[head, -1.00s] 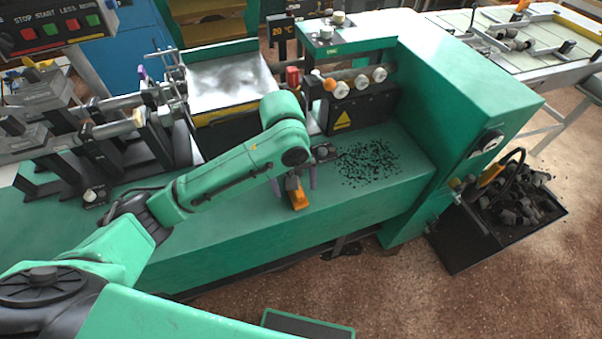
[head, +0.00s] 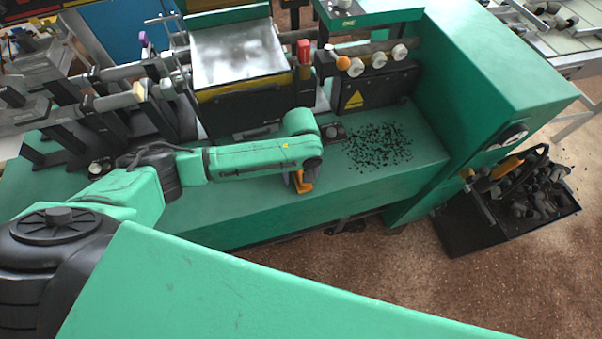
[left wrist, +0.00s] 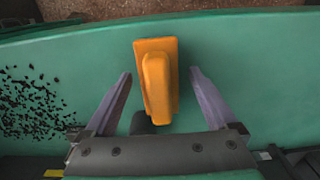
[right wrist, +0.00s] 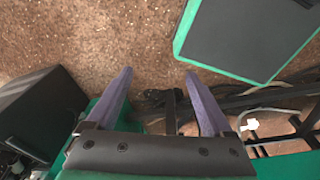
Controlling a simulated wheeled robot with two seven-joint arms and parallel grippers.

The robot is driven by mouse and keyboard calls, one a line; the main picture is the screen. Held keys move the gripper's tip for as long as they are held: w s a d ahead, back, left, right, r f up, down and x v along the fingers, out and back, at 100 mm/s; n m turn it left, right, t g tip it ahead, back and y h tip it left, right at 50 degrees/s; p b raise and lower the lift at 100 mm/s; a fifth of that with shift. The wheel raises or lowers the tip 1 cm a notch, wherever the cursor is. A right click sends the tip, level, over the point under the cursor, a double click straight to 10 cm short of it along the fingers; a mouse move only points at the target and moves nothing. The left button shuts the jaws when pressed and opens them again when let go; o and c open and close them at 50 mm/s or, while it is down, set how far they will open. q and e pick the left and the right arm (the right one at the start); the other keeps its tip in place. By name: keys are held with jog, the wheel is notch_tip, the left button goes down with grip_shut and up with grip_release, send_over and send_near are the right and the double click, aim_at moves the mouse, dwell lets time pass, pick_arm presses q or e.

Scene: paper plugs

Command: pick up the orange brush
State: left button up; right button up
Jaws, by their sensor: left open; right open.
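The orange brush (left wrist: 157,80) lies on the green bench top in the left wrist view, between the two spread fingers of my left gripper (left wrist: 158,82). The fingers stand apart from it on both sides. In the head view the brush (head: 304,184) shows only partly, under the end of my left arm, near the bench's front edge. My left gripper (head: 301,180) is mostly hidden there by the arm. My right gripper (right wrist: 159,75) is open and empty in the right wrist view, above the brown floor.
Black crumbs (head: 380,145) are scattered on the bench (head: 240,215) right of the brush. A tall green machine housing (head: 490,70) stands to the right. A black bin (head: 470,228) of dark lumps sits on the floor beside it.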

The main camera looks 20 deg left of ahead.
pick_arm(q)
jog(key=c, duration=0.5)
grip_shut()
pick_arm(e)
jog(key=shift+s+d+f, duration=0.1)
jog(key=shift+s+f, duration=0.05)
jog(key=shift+s, duration=0.9)
